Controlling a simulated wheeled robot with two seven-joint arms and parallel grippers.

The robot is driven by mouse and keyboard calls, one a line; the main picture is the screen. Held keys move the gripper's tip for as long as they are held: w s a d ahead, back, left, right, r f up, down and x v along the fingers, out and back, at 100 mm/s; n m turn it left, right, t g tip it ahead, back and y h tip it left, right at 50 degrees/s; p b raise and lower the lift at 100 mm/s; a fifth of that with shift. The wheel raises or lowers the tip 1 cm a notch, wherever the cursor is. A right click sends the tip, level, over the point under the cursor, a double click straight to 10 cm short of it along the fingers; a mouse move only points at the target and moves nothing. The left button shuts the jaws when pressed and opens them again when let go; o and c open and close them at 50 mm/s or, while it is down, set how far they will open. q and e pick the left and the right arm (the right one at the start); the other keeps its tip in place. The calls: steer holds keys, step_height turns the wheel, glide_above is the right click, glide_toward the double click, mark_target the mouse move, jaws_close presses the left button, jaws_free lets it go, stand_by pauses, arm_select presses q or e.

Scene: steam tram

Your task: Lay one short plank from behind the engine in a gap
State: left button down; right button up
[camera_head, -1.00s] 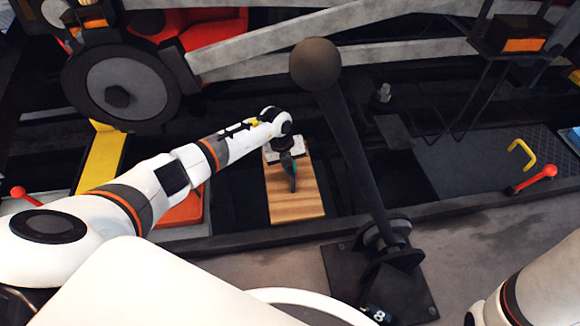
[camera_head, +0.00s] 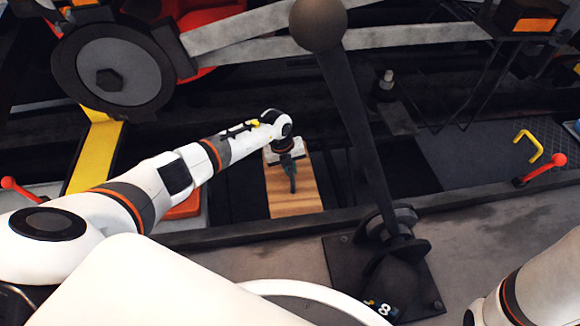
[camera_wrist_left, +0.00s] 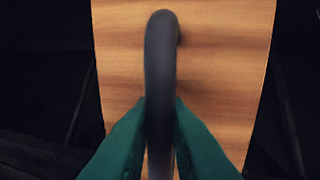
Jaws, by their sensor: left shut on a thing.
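A short light-brown wooden plank (camera_head: 291,200) lies below my left gripper (camera_head: 292,180), just left of the dark lever in the head view. In the left wrist view the plank (camera_wrist_left: 225,50) fills the middle and has a dark curved handle (camera_wrist_left: 160,60) on it. The green fingers of my left gripper (camera_wrist_left: 160,130) are shut on this handle from both sides. The far end of the plank is partly hidden by the gripper and a pale patch at the wrist. Dark gaps (camera_head: 238,185) show to the left and right of the plank. Whether it rests on anything cannot be told.
A tall dark lever with a ball knob (camera_head: 318,25) stands close to the right of the plank. A dark rail (camera_head: 440,203) runs along the front. Wheels and rods (camera_head: 112,75) of the engine lie behind. A yellow handle (camera_head: 528,148) and red-knobbed levers (camera_head: 558,160) are at the right.

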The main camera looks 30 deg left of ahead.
arm_select(q)
steer(key=shift+w, duration=0.1)
stand_by(0.5)
steer(key=c, duration=1.3)
jaws_free()
steer(key=shift+c, duration=0.2)
steer(key=shift+f, duration=0.1)
step_height(320, 180, up, 12)
steer(key=s+a+p, duration=0.1)
steer(key=a+p, duration=0.1)
steer(key=p, duration=0.7)
steer(key=shift+s+p, duration=0.3)
steer(key=shift+p, duration=0.1)
steer(key=shift+f, duration=0.1)
